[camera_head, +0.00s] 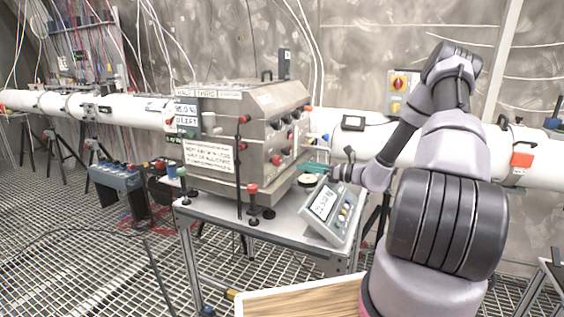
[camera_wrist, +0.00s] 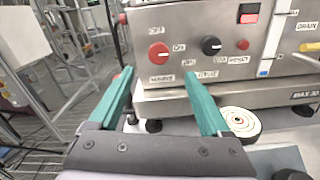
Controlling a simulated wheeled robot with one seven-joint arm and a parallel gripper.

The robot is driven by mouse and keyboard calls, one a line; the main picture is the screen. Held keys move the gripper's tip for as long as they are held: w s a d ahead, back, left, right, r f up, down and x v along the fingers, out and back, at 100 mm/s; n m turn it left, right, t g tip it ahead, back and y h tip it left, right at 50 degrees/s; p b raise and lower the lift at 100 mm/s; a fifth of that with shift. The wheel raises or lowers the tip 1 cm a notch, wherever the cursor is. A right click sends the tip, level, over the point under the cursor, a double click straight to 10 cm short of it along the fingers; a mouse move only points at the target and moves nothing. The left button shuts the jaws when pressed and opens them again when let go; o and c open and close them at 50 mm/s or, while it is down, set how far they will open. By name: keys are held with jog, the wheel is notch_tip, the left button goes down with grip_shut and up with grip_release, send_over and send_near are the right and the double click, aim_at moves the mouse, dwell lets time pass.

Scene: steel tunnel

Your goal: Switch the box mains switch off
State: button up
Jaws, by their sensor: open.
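The steel box (camera_head: 245,130) stands on a wheeled table, its knob panel turned to the right in the head view. In the wrist view, a red round knob (camera_wrist: 158,53) with a short white mark sits on the box's panel (camera_wrist: 190,22). Labels reading OFF and ON are above and right of it, and MAINS below. The white mark looks roughly level. My gripper (camera_wrist: 158,74), with green fingers, is open and empty. Its tips are spread below and to either side of the red knob, apparently short of the panel. In the head view my gripper (camera_head: 313,168) is close to the panel's lower part.
A black knob (camera_wrist: 211,45), small red button (camera_wrist: 243,44) and red-lit switch (camera_wrist: 249,12) are right of the red knob. A round white dial-like disc (camera_wrist: 240,122) lies near my right finger. A grey display unit (camera_head: 328,210) stands on the table below my arm.

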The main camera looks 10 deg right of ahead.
aim_at(279, 161)
jog(key=x, duration=1)
jog(key=shift+a, duration=0.15)
grip_shut()
